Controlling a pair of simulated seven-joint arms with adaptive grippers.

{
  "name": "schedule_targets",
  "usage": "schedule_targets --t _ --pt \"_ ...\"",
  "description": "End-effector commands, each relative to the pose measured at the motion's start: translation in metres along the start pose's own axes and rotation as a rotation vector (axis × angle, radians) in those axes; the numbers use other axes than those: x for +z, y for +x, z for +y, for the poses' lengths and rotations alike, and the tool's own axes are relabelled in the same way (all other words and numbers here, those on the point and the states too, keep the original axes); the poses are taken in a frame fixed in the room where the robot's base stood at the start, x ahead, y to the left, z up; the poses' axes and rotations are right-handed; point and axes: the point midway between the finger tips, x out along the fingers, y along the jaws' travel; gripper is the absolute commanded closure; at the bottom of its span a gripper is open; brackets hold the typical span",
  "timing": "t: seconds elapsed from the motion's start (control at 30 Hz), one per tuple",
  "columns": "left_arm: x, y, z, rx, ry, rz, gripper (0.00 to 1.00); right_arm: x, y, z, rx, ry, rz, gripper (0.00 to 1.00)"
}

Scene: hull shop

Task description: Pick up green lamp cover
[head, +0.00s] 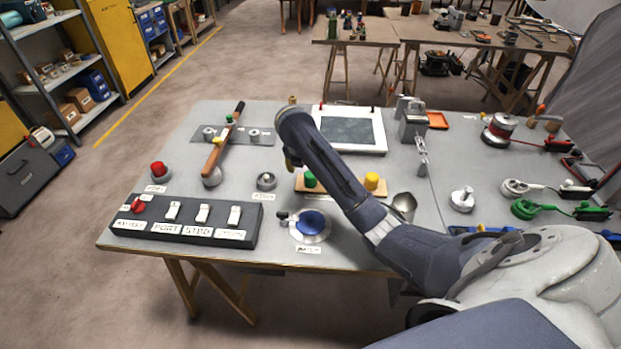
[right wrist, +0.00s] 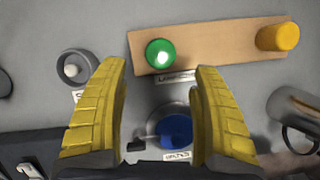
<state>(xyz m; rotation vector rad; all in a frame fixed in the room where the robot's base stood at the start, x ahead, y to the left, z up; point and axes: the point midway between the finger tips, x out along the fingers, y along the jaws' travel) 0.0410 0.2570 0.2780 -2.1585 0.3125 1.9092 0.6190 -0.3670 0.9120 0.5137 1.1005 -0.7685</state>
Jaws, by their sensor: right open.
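The green lamp cover (head: 310,179) sits on a wooden board (head: 330,188) at the middle of the table. In the right wrist view the green cover (right wrist: 160,52) is seen from above, at the left part of the board (right wrist: 215,48). My right gripper (head: 291,161) is above the table, its fingers mostly hidden by its own arm in the head view. In the right wrist view its yellow fingers (right wrist: 161,68) are spread wide with nothing between them; the green cover shows just beyond the gap between the tips. My left gripper is not in view.
A yellow cover (head: 371,181) stands on the board's right end. A red cover (head: 158,169) sits at the left. A switch panel (head: 188,220), a blue domed fitting (head: 310,223) and a metal cup (head: 404,206) are near the front edge. A framed dark panel (head: 348,130) lies behind.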

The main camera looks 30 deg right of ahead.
Motion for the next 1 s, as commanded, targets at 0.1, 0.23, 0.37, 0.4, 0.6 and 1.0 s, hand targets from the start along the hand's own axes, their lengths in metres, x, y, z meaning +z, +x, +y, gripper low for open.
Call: schedule_targets --t 0.1,0.23,0.37,0.4,0.6,1.0 --pt "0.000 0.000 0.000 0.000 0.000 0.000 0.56 0.000 0.008 -0.001 -0.004 0.001 0.001 0.34" --pt "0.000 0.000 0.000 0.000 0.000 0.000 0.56 0.000 0.016 -0.001 -0.004 0.000 0.001 0.34" --pt "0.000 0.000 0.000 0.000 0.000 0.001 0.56 0.000 0.020 0.000 -0.001 0.000 0.000 0.34" --pt "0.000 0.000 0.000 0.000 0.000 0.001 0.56 0.001 0.021 0.000 -0.001 -0.001 -0.001 0.34" --pt "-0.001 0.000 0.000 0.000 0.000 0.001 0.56 0.001 0.025 0.000 -0.001 -0.001 -0.002 0.34" --pt "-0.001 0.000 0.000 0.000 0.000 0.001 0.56 0.003 0.062 -0.001 -0.002 0.000 -0.001 0.34"
